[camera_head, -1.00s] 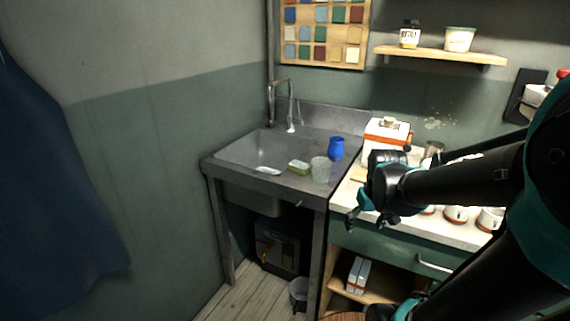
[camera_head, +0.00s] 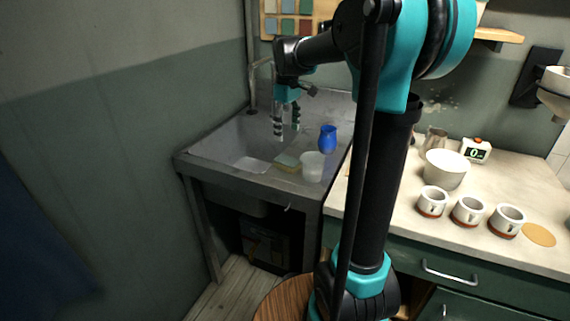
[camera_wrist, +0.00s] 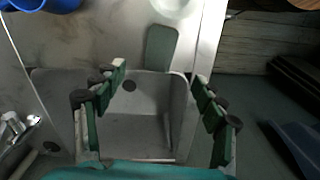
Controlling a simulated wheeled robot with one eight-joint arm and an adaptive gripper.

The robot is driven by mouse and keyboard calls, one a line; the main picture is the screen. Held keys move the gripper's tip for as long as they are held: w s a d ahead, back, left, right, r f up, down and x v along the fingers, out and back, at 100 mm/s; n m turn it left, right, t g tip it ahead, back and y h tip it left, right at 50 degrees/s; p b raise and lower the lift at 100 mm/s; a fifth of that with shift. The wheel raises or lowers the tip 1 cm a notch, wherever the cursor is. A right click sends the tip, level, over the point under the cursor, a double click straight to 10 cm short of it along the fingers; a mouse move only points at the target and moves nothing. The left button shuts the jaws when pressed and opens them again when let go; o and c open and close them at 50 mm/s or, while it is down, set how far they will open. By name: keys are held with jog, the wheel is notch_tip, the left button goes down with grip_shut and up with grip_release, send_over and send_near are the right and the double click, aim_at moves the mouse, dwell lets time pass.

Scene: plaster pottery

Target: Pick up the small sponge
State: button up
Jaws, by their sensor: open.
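The small sponge (camera_head: 287,161) lies on the front rim of the sink counter, beside a pale cup (camera_head: 312,167). It looks yellow-green in the head view. In the wrist view it appears as a dull green block (camera_wrist: 162,47) at upper middle, beyond the fingertips. My gripper (camera_head: 287,128) is open and empty, pointing down over the sink, above and behind the sponge. In the wrist view the open gripper (camera_wrist: 159,75) has its fingers spread over the basin, with the sponge between their directions but apart from them.
A blue cup (camera_head: 327,139) stands right of the sponge. The sink basin (camera_wrist: 140,125) is under my gripper, with the tap (camera_wrist: 14,130) at lower left in the wrist view. A bowl (camera_head: 446,168) and several mugs stand on the right worktop.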

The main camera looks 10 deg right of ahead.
aim_at(287, 160)
notch_tip(287, 160, down, 12)
jog(key=shift+r, duration=0.25)
dwell(0.3)
jog(key=c, duration=0.8)
